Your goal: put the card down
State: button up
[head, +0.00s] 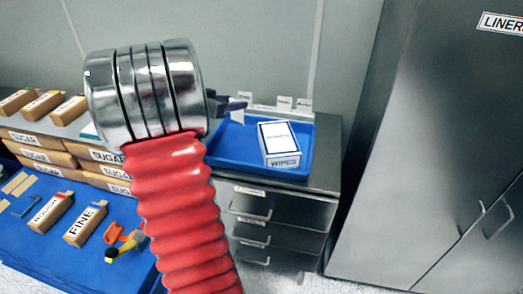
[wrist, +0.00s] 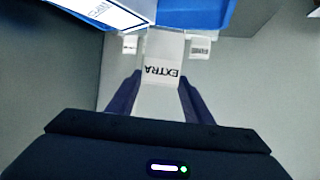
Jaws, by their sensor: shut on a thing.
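The card (wrist: 161,66) is a small white piece marked EXTRA, and its lettering is upside down in the wrist view. It sits between the two dark fingers of my gripper (wrist: 160,88), which is shut on it. In the head view my gripper (head: 228,104) is behind the left back corner of the blue tray, partly hidden by my arm. I cannot tell in that view whether the card is touching a surface.
The blue tray (head: 226,158) holds a white WIPES box (head: 279,143) on a steel drawer cabinet (head: 325,160). Small white labels (head: 284,102) stand behind the tray. A tall steel cupboard (head: 430,130) is at right. Sugar bags (head: 45,155) and a blue mat (head: 50,260) are at left.

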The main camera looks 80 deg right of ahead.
aim_at(237, 118)
jog(key=shift+f, duration=0.1)
jog(key=shift+f, duration=3.05)
jog(key=shift+f, duration=1.85)
jog(key=shift+f, duration=0.15)
jog(key=o, duration=1)
